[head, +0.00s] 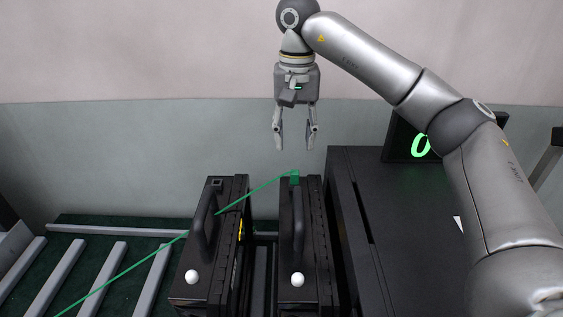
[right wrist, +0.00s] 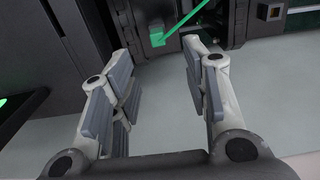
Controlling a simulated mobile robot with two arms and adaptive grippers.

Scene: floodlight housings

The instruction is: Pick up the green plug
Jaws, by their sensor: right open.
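The green plug (head: 295,177) sits at the back end of the right black housing, at the end of a thin green cable. It also shows in the right wrist view (right wrist: 157,39), near the top, with the cable leading away to the upper right. My right gripper (head: 296,148) is open and empty. In the head view it hangs above and behind the plug, fingers pointing down, apart from it. In the right wrist view its two fingers (right wrist: 162,75) are spread, with the plug beyond the gap between them. My left gripper is not in view.
Two black floodlight housings (head: 312,240) with handles and white knobs stand side by side. The green cable (head: 125,270) crosses the left housing (head: 188,295). A black cabinet (head: 375,230) stands at right, with a display (head: 398,140) showing a green digit. Grey rollers (head: 62,275) lie at left.

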